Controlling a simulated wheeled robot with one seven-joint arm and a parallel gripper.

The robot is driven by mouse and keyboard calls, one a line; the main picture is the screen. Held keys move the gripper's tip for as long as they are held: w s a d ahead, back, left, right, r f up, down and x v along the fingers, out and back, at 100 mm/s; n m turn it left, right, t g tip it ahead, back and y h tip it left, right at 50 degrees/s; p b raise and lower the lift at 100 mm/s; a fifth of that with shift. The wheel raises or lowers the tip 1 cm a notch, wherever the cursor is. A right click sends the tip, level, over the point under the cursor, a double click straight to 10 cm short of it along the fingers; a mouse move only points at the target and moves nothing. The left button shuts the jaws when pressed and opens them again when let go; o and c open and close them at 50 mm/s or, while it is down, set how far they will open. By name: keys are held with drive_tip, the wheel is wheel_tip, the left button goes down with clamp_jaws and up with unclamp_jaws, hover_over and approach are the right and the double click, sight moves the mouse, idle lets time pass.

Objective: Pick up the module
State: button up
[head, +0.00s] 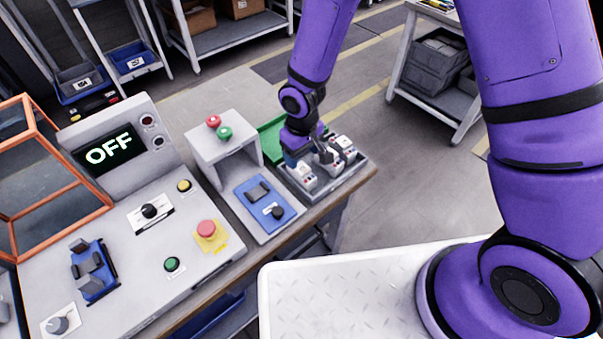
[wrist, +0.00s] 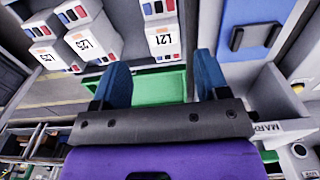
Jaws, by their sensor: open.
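Several white modules with red and blue parts stand in a grey tray (head: 352,182) at the right end of the bench. In the wrist view, the module labelled L21 (wrist: 163,42) stands apart from the other modules (wrist: 92,40) to its left, whose labels are harder to read. My gripper (head: 308,158) is over the tray and hides part of it. In the wrist view my gripper (wrist: 161,66) has its two blue fingers wide apart and nothing between them. The L21 module lies just beyond the fingertips, in line with the gap.
A green bin (head: 271,137) is behind the tray. A blue panel (head: 268,203) with a black handle and knob is to its left, near a grey stand (head: 222,150) with red and green buttons. A console display (head: 109,150) reads OFF.

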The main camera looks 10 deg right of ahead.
sight(301, 168)
drive_tip(key=shift+s+a+f, duration=0.1)
drive_tip(key=shift+s+f, duration=0.05)
drive_tip(key=shift+f, duration=1.4)
drive_tip(key=shift+s+f, duration=0.15)
drive_tip(key=shift+f, duration=1.35)
drive_tip(key=c, duration=1.1)
drive_tip(key=shift+r, duration=0.1)
